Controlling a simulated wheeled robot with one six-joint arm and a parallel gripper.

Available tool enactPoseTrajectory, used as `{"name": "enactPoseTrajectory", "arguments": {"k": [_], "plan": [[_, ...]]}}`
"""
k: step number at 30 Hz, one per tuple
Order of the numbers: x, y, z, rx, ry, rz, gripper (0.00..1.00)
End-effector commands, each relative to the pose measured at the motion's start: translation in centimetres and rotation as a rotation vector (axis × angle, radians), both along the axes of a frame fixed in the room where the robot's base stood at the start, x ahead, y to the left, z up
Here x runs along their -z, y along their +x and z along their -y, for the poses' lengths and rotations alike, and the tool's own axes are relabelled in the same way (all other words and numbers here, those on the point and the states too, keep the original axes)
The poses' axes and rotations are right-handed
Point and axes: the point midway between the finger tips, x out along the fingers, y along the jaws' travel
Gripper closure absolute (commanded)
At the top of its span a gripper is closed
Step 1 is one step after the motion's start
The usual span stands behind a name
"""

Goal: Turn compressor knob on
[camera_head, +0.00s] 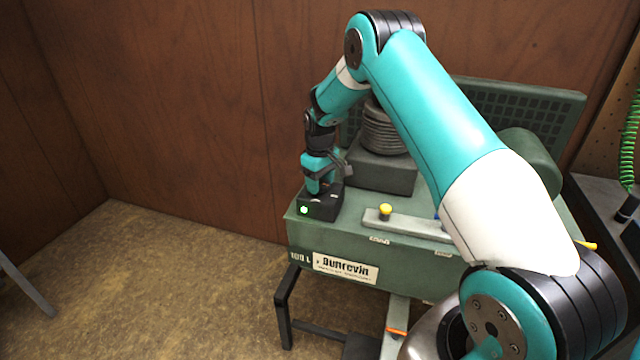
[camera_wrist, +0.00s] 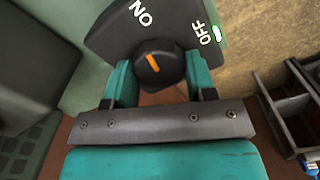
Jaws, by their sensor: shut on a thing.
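The compressor knob (camera_wrist: 152,66) is round and black with an orange pointer line. It sits on a dark switch box (camera_wrist: 100,32) marked ON and OFF. The orange line points up and slightly left, toward the ON label. My gripper (camera_wrist: 158,72) has one teal finger on each side of the knob and is shut on it. In the head view my gripper (camera_head: 319,186) comes down from above onto the black switch box (camera_head: 323,208) and hides the knob. A green light (camera_head: 303,210) glows on the box's front. The box stands on the green compressor (camera_head: 345,240), at its left front corner.
A ribbed cylinder (camera_head: 381,128) on a dark block stands behind the box. A pale bar with a yellow knob (camera_head: 385,210) lies to the right. My arm covers much of the compressor's right side. The floor (camera_head: 150,280) at left is mostly clear.

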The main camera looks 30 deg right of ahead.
Motion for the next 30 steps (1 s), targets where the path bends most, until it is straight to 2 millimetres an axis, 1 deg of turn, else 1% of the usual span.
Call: {"name": "enactPoseTrajectory", "arguments": {"k": [6,12,18,29,30], "plan": [[0.05,-0.13,-0.01,-0.128,0.000,-0.004,0.73],[0.02,-0.15,-0.02,-0.199,0.000,-0.004,0.73],[0.01,-0.16,-0.03,-0.228,0.000,-0.004,0.73],[0.00,-0.16,-0.04,-0.231,0.001,-0.004,0.73],[0.00,-0.16,-0.04,-0.231,0.001,-0.004,0.47]]}}
